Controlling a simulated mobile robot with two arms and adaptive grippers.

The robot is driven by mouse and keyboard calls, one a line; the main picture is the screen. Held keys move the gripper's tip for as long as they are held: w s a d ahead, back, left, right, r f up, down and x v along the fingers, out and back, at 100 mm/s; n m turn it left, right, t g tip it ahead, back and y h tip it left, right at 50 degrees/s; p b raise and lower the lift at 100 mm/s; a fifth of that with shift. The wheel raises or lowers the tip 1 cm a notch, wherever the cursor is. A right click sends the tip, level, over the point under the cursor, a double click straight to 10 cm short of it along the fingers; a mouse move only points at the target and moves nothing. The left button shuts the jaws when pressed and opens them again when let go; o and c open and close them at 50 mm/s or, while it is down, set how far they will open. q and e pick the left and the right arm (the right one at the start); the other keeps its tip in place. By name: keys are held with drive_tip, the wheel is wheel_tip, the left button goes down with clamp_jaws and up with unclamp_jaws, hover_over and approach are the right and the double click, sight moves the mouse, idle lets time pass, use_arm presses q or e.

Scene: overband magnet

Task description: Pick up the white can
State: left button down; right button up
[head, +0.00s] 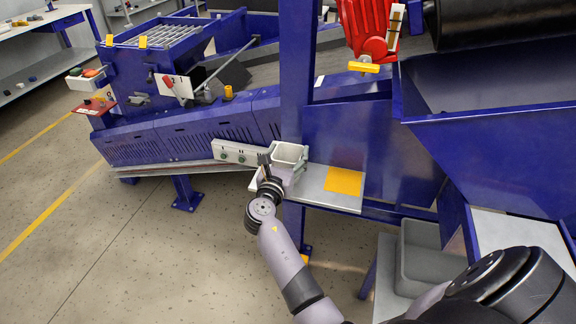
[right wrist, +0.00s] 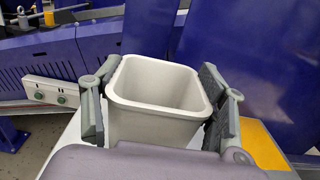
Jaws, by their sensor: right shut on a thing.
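The white can (right wrist: 150,125) is an open-topped, square bin with rounded corners, empty as far as its inside shows. In the head view the white can (head: 291,152) is upright at the left end of a light grey shelf (head: 312,184) on the blue machine. My right gripper (head: 284,166) is shut on it. In the right wrist view the dark pads of my right gripper (right wrist: 160,104) press its left and right sides below the rim. The can's base is hidden, so I cannot tell whether it touches the shelf. My left gripper is not in view.
A yellow-orange square (head: 343,181) lies on the shelf right of the can. A panel with green buttons (head: 238,152) is close on the left. A blue upright post (head: 297,80) stands just behind the can. A grey bin (head: 424,254) is at lower right. Floor at left is clear.

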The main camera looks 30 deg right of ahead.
drive_tip(key=c, duration=0.3)
drive_tip(key=shift+c, duration=0.2)
drive_tip(key=shift+r, duration=0.1)
